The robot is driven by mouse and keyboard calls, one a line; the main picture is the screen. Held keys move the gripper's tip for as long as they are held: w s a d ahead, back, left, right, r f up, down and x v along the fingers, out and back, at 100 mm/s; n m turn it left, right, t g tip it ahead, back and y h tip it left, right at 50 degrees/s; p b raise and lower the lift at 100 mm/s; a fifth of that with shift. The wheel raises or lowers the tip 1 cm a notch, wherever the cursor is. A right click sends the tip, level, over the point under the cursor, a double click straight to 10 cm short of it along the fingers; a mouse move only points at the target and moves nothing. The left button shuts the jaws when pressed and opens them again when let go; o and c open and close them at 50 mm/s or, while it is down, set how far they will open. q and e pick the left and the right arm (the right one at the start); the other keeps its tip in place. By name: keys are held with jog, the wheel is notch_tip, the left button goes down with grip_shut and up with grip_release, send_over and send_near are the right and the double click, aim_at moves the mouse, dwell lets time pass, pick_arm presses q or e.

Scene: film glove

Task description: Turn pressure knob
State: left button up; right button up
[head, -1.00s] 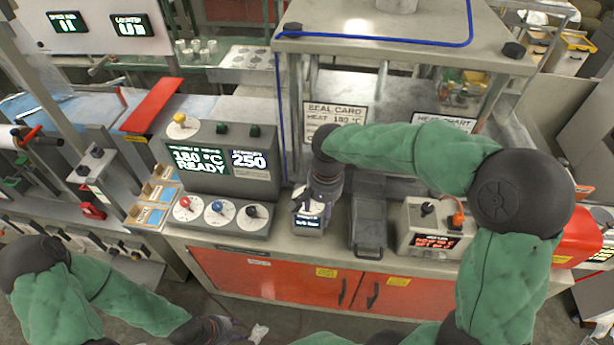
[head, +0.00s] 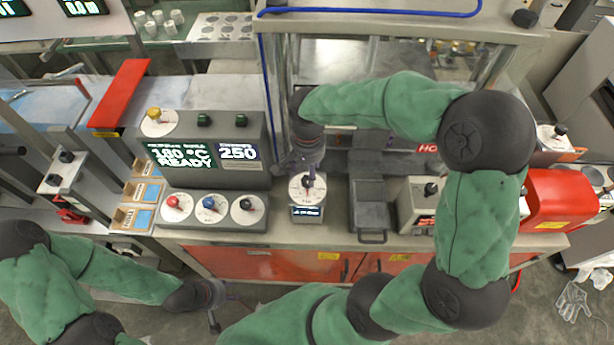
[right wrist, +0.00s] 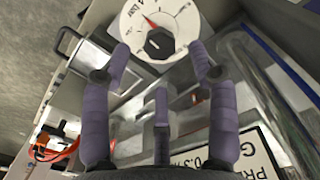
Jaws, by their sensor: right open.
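The pressure knob (head: 308,182) is a black knob on a round white dial, on top of a small unit with a lit display at the front of the bench. In the right wrist view the knob (right wrist: 159,43) sits on a dial marked "bar" with a red sector. My right gripper (head: 305,165) is just behind and above the dial in the head view. In the right wrist view its purple fingers (right wrist: 158,60) are spread apart and empty, pointing toward the dial. My left gripper (head: 214,309) hangs low in front of the bench; its fingers are too small to judge.
A console (head: 205,150) with red, blue and black knobs stands left of the unit. A dark tray (head: 369,205) and a grey box (head: 416,200) stand to its right. A glass-sided frame (head: 400,27) rises behind. Clear bench top is scarce around the unit.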

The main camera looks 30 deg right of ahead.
aim_at(307, 180)
jog(key=shift+f, duration=2.2)
jog(key=c, duration=1.1)
